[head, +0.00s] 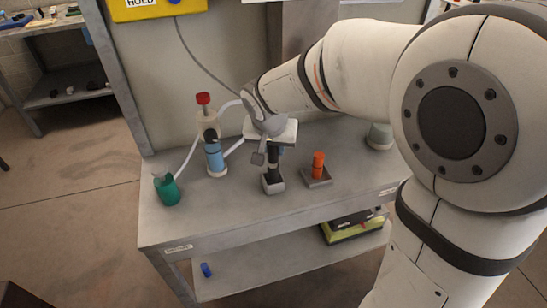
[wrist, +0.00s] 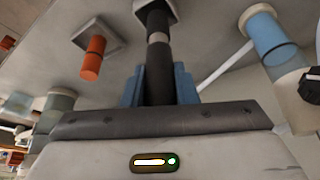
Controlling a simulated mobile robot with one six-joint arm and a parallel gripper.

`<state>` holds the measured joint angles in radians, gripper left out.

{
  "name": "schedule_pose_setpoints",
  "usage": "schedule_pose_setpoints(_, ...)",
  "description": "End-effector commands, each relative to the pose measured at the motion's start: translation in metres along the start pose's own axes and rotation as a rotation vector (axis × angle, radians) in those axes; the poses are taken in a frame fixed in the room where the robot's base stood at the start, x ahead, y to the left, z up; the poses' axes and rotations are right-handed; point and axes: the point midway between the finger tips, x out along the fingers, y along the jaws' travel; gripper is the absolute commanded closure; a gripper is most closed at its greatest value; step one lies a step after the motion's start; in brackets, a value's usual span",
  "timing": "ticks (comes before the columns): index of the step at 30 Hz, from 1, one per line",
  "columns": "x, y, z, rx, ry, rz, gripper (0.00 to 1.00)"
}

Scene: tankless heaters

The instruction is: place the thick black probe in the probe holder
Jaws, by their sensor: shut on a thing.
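The thick black probe (head: 273,171) stands about upright under my gripper (head: 272,151) in the head view. Its lower end meets a small grey holder block (head: 273,187); how deep it sits cannot be told. In the wrist view, the black probe (wrist: 158,58) with a grey band runs between the blue fingers of my gripper (wrist: 159,85), which are shut on it. Its far end reaches the grey holder (wrist: 152,5) at the top edge. The upper part of the probe is hidden by the gripper.
An orange cylinder (head: 318,164) stands in a similar grey holder (head: 317,179) just right. A blue-filled cylinder (head: 214,155) with tubes and a green container (head: 167,190) stand left. A grey-green jar (head: 380,136) is at back right. The bench front (head: 230,222) is clear.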

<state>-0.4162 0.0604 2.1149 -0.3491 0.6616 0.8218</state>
Motion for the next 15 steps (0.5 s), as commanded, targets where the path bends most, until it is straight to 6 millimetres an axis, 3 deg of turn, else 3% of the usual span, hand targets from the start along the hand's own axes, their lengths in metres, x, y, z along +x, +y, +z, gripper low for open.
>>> schedule_pose_setpoints(6, 0.029, 0.001, 0.012, 0.000, -0.003, 0.002, 1.00)
schedule_pose_setpoints(15, 0.031, 0.001, 0.013, 0.002, 0.000, 0.000, 1.00)
